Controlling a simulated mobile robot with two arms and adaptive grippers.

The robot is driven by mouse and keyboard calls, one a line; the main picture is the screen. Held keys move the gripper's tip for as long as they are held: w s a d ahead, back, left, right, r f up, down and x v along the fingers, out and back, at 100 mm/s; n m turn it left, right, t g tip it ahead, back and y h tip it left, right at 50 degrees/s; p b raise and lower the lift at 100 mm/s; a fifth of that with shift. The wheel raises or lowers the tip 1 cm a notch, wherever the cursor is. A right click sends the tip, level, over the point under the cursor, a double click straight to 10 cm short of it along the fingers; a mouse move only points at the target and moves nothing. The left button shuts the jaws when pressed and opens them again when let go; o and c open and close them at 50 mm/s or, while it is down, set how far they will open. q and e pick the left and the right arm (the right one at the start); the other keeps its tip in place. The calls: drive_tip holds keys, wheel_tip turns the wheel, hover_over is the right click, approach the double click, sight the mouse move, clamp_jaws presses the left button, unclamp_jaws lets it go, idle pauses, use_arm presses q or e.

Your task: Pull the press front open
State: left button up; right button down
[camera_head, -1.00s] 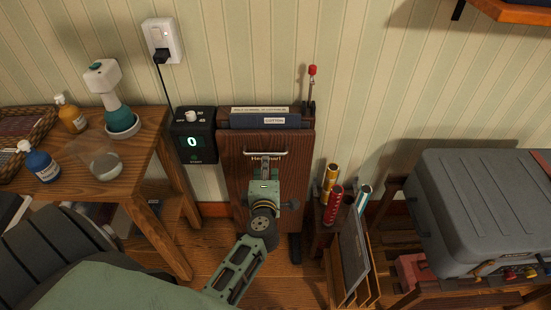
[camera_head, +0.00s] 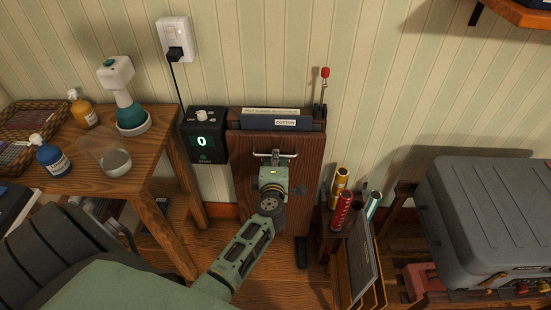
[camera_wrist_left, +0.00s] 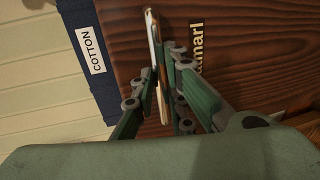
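The press (camera_head: 312,165) is a dark wooden cabinet against the wall. Its wooden front (camera_head: 246,190) stands upright and looks closed. A metal bar handle (camera_head: 291,155) runs across the upper part of the front and also shows in the left wrist view (camera_wrist_left: 152,28). My left gripper (camera_head: 275,160) is at the middle of the handle. In the left wrist view its fingers (camera_wrist_left: 160,85) lie on either side of the bar and look closed on it. The gripper hides part of the front's lettering. My right gripper is not in view.
A wooden table (camera_head: 160,165) with bottles stands left. A black control box (camera_head: 207,142) showing 0 sits beside the press. A rack with rolled tubes (camera_head: 341,210) stands close on the right, and a grey case (camera_head: 490,215) lies beyond it. Some floor is clear before the press.

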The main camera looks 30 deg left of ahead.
use_arm(q)
clamp_jaws()
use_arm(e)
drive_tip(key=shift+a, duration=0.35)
